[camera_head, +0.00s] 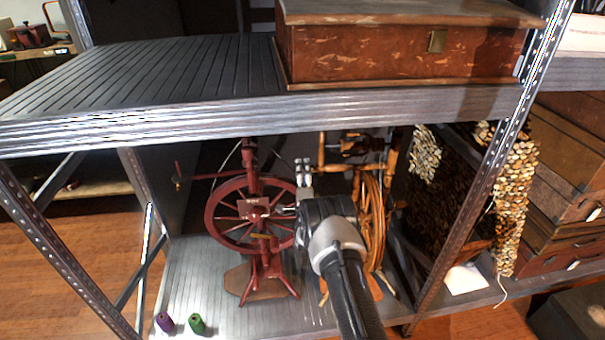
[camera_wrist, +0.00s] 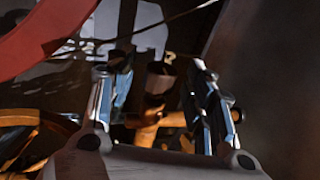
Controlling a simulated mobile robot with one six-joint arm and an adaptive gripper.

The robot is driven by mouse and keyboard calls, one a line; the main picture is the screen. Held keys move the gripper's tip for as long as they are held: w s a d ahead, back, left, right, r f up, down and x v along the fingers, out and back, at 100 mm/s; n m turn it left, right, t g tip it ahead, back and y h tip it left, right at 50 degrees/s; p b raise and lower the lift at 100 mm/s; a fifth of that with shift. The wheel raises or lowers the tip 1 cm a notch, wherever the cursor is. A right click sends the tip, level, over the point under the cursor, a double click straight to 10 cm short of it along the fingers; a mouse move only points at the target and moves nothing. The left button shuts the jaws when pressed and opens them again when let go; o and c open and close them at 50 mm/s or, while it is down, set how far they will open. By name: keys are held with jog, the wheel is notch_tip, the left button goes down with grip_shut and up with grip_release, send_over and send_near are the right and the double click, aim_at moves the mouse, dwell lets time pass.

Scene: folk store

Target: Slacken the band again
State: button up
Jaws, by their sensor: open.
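A dark red spinning wheel (camera_head: 226,206) stands on the lower shelf, left of my arm. An orange-brown wooden spinning wheel (camera_head: 371,215) stands to its right, partly hidden by my arm. My gripper (camera_head: 303,172) is between the two wheels, its fingers pointing up and away. In the wrist view my gripper (camera_wrist: 162,100) is open, with a dark brown turned wooden piece (camera_wrist: 160,80) showing between or behind the fingers; contact cannot be told. A red curved rim (camera_wrist: 40,38) fills the upper left there. A thin cord-like line (camera_wrist: 165,22) crosses above the fingers; its tension cannot be told.
The upper metal shelf (camera_head: 200,105) overhangs the wheels and carries a worn wooden chest (camera_head: 400,55). A rack post (camera_head: 480,180) stands right. Purple (camera_head: 165,322) and green (camera_head: 197,324) spools sit at the lower shelf's front left. Stringed shells or chips (camera_head: 512,200) hang right.

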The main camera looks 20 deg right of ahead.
jog(key=shift+w+d+r, duration=0.2)
jog(key=shift+w, duration=0.4)
jog(key=shift+c, duration=0.5)
jog(key=c, duration=1)
jog(key=shift+r, duration=0.15)
jog(key=shift+r+g+y+p, duration=0.1)
jog(key=shift+g+y+p, duration=0.2)
jog(key=shift+g+p, duration=0.5)
jog(key=shift+g+y+p, duration=0.4)
jog(key=shift+g+p, duration=0.6)
jog(key=shift+p, duration=0.2)
jog(key=g+y+p, duration=0.1)
jog(key=g, duration=0.1)
jog(key=g+p, duration=0.1)
jog(key=g, duration=0.2)
jog(key=shift+y, duration=0.4)
jog(key=shift+f, duration=0.2)
